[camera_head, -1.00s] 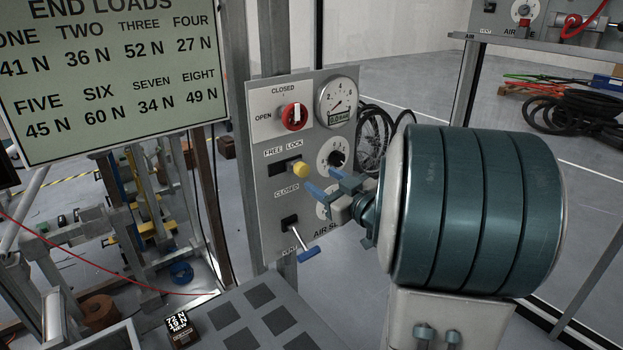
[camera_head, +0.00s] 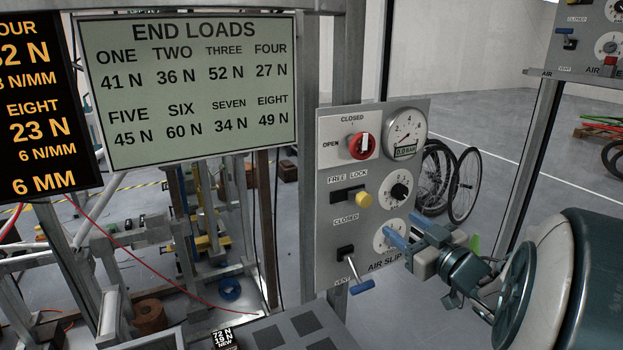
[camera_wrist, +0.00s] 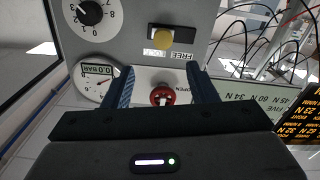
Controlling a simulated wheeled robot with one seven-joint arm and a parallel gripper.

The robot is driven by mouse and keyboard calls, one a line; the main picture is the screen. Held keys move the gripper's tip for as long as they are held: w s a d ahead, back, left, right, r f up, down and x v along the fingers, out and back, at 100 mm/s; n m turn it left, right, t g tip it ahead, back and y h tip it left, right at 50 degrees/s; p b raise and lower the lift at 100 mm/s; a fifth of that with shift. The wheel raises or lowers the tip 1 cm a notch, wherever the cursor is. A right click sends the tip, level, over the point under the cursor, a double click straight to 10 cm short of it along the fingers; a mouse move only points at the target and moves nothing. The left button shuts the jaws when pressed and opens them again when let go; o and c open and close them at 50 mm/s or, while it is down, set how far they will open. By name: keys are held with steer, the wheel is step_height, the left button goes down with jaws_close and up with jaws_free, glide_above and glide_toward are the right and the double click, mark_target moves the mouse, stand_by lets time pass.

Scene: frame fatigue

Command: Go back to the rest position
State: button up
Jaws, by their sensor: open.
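My gripper (camera_head: 390,243) is in front of the lower part of the grey air control panel (camera_head: 378,150), with its blue fingers apart and nothing between them. In the wrist view my gripper (camera_wrist: 160,92) shows two open blue fingers, with the red round valve knob (camera_wrist: 162,96) seen beyond the gap. The panel carries the red knob (camera_head: 361,146) at the top, a pressure gauge (camera_head: 405,133) reading 0.0 bar, a yellow lock knob (camera_head: 363,200), a black dial (camera_head: 398,191) and a blue-handled lever (camera_head: 361,287). My fingertips partly cover a lower dial. I cannot tell whether they touch the panel.
An END LOADS board (camera_head: 190,90) hangs left of the panel, beside a black display (camera_head: 45,110). A grey bench top with dark squares (camera_head: 305,323) lies below. Bicycle wheels (camera_head: 463,185) stand behind the panel. Open floor (camera_head: 520,140) extends at the back right.

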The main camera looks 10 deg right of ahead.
steer(key=s+a+f+m+g+h, duration=0.2)
steer(key=s+a+f+g, duration=0.3)
steer(key=s+a+g, duration=0.2)
steer(key=s+a+f+m+g+h, duration=0.2)
steer(key=s+a+f+g, duration=0.3)
steer(key=s, duration=0.5)
steer(key=a+m+g, duration=0.1)
steer(key=a+g, duration=0.1)
steer(key=shift+s+a+f+h, duration=0.3)
steer(key=shift+a+f, duration=0.05)
steer(key=shift+f, duration=0.05)
steer(key=shift+c, duration=0.3)
stand_by(0.7)
